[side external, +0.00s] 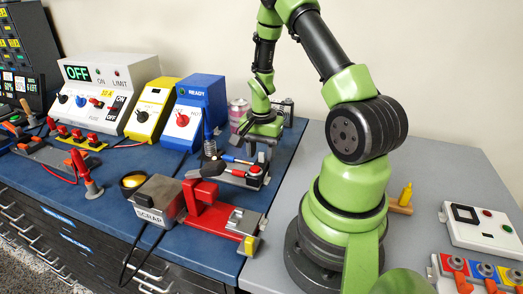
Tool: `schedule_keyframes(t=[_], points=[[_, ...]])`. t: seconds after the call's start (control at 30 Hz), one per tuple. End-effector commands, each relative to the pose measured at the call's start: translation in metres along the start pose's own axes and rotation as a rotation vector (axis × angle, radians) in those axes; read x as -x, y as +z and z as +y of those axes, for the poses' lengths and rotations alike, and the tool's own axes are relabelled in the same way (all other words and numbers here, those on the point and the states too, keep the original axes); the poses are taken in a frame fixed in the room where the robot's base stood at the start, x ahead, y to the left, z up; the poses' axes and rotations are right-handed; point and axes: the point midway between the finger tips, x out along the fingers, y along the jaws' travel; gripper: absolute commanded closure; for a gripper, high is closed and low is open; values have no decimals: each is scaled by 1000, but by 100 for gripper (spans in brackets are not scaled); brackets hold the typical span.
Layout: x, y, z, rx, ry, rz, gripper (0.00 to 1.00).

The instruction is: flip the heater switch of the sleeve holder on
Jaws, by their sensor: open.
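My gripper (254,156) hangs from the far end of my green arm, low over the right part of the blue mat. It is open, but its fingertips are small and partly lost among the parts below. Under and beside it is a low dark fixture (235,178) with a grey base, a blue-handled part and a round red knob (254,169). This may be the sleeve holder; I cannot tell for sure. The heater switch cannot be made out clearly, nor whether it is on or off. I cannot tell whether the gripper touches the fixture.
A blue box (204,92) marked READY, a yellow box (153,106) and a white supply (110,85) reading OFF stand behind. A red clamp block (204,208) and a SCRAP bin (157,199) stand in front. A white panel (482,226) is at right.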

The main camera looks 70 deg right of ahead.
Motion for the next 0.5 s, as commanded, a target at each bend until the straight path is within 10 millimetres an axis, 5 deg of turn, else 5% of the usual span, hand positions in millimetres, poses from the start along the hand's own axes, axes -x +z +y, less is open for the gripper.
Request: schedule_keyframes(t=[0.1,0.3,0.5], points=[[0,0,0,0,0,0,57],[0,0,0,0,0,0,100],[0,-1,0,-1,3,-10,100]])
